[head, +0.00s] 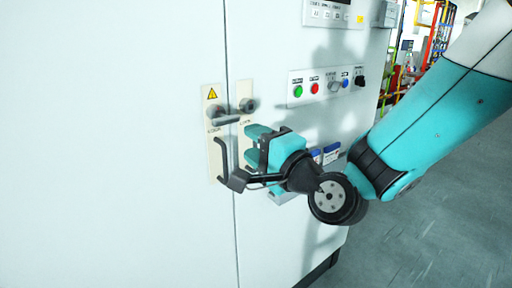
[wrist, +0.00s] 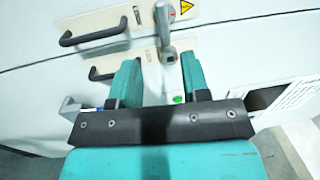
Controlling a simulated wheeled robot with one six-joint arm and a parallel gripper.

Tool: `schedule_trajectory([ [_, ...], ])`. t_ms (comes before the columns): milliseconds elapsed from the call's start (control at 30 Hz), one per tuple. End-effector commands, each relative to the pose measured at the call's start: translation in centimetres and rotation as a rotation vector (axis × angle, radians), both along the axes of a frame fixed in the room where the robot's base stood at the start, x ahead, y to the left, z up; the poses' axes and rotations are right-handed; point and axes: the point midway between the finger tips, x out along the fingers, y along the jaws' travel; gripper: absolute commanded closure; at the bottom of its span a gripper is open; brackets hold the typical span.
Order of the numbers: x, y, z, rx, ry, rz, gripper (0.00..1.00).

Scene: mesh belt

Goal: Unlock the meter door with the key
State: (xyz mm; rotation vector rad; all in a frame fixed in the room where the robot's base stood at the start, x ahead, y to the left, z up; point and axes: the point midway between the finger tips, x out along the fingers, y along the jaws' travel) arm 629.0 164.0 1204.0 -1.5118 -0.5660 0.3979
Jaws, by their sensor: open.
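The cabinet door (head: 110,150) is a large white panel on the left, flush with the panel beside it along a thin seam. A grey lever-like lock piece (head: 228,119) lies across the seam between two cream plates; it also shows in the wrist view (wrist: 163,28). I cannot tell whether this piece is the key, and no separate key is clear. My gripper (head: 254,144) has its teal fingers apart and empty, just right of and below the lock piece. In the wrist view the fingertips (wrist: 159,73) point toward the lock piece, whose near end lies roughly between them.
A black bar handle (head: 222,160) stands out from the left plate; my gripper partly hides the right plate. A yellow warning label (head: 212,95) sits above. A button panel (head: 325,84) is to the right. Open floor (head: 430,180) lies right of the cabinet.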

Motion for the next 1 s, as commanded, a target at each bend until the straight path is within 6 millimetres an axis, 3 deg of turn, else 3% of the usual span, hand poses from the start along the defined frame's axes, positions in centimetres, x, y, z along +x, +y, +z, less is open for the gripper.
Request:
schedule_trajectory([
  [267,1.3,0.4,0.6,0.045,-0.006,-0.021,0.57],
  [1000,6.9,4.3,1.6,0.041,-0.006,-0.019,0.57],
])
